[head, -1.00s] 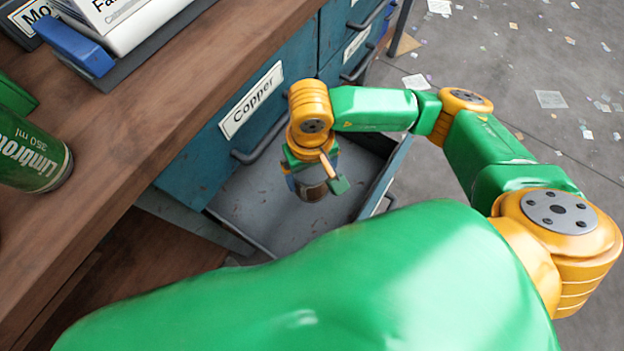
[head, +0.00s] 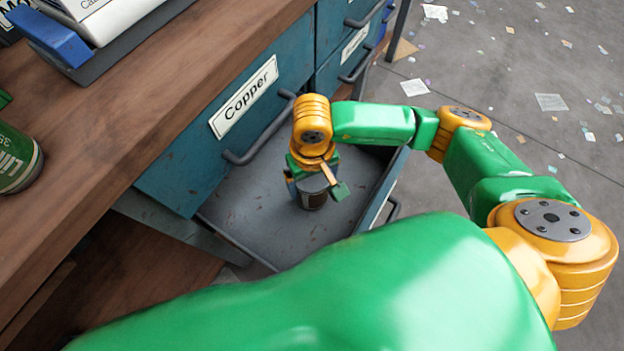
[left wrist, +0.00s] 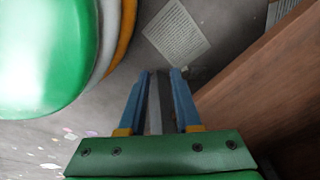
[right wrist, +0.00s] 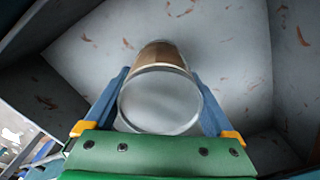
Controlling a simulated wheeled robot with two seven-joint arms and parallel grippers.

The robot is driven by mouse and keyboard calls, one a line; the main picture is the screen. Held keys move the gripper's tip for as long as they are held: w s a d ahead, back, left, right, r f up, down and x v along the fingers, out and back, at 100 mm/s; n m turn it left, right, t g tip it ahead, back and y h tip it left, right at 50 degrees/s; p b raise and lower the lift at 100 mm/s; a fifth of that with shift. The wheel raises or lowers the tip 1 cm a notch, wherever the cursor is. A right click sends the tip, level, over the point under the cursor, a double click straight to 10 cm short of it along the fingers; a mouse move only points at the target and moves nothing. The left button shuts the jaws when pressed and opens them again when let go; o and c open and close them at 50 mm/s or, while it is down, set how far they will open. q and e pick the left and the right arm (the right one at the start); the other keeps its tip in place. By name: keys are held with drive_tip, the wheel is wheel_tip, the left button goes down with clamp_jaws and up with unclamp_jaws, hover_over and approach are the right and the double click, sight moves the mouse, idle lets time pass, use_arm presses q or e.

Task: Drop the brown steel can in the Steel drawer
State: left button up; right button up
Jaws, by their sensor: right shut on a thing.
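My right gripper (head: 314,192) reaches down inside an open grey-floored drawer (head: 262,225) below the one labelled Copper. It is shut on the brown can (head: 313,201). The right wrist view shows the can (right wrist: 160,98) between both blue fingers, with its round silver end towards the camera and a brown band beyond. I cannot tell whether the can touches the drawer floor. The open drawer's own label cannot be read. My left gripper (left wrist: 160,72) shows only in the left wrist view. It is empty, with a narrow gap between its fingers.
The closed Copper drawer (head: 190,165) stands above the open one. A wooden worktop (head: 150,110) runs along the left with a green can (head: 18,160) and a dark tray (head: 110,65). Paper scraps litter the floor on the right. The drawer floor around the can is clear.

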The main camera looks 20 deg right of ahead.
drive_tip(key=shift+f, duration=0.25)
drive_tip(key=o, duration=1)
use_arm(q)
drive_tip(key=shift+w+d, duration=0.25)
drive_tip(key=shift+w, duration=0.05)
use_arm(e)
drive_tip(key=shift+o, duration=0.2)
drive_tip(key=shift+r, duration=0.1)
drive_tip(key=shift+r+p, duration=1)
drive_tip(key=shift+p, duration=0.1)
use_arm(q)
drive_tip(key=s+a, duration=0.1)
drive_tip(key=s+a+r+p, duration=0.1)
drive_tip(key=s+a, duration=0.1)
drive_tip(key=shift+s+r, duration=0.3)
drive_tip(key=shift+s, duration=0.1)
use_arm(e)
wheel_tip(320, 180, up, 11)
drive_tip(key=shift+r, duration=0.1)
